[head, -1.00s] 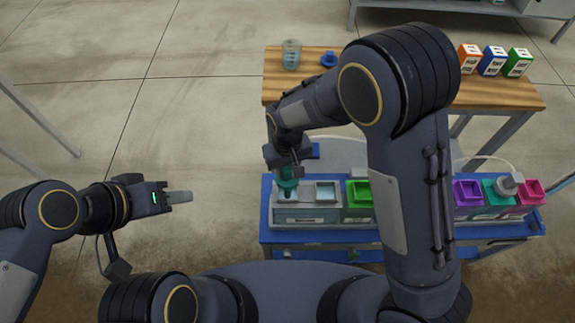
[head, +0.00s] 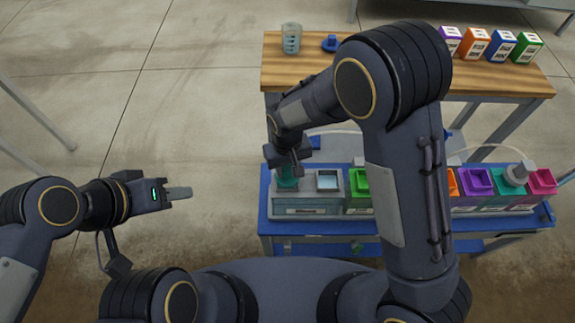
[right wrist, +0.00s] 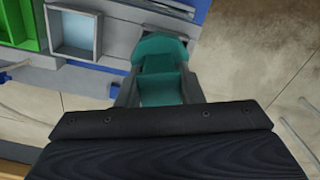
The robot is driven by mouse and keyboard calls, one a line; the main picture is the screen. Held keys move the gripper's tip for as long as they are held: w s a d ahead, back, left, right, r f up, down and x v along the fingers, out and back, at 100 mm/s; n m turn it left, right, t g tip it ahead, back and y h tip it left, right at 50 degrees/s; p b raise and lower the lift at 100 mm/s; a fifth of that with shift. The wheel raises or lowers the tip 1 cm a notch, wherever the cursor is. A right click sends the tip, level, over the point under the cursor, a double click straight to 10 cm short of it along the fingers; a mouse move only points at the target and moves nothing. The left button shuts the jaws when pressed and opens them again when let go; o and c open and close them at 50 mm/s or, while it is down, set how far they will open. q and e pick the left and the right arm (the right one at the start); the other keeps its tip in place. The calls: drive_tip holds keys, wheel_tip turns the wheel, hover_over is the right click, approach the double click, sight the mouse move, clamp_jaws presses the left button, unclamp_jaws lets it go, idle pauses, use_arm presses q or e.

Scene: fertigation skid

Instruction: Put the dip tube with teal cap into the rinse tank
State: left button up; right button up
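My right gripper (head: 285,165) is shut on the teal cap (head: 287,180) of the dip tube, above the left end of a grey tank unit (head: 305,209). In the right wrist view the teal cap (right wrist: 160,75) sits between both fingers (right wrist: 160,92). The tube below the cap is hidden, so I cannot tell how deep it reaches. The unit has a pale square opening (head: 328,180), also in the right wrist view (right wrist: 75,35), beside the cap. My left gripper (head: 180,192) is apart from everything at the left; its fingers overlap in this view.
Green (head: 358,182), purple (head: 480,181) and pink (head: 541,181) bins stand along the blue skid (head: 270,228). A wooden table (head: 400,78) behind holds a clear beaker (head: 291,38), a blue piece (head: 329,43) and several coloured boxes. My right arm hides the skid's middle.

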drive_tip(key=o, duration=0.5)
drive_tip(key=shift+o, duration=0.2)
drive_tip(key=shift+r, duration=3.95)
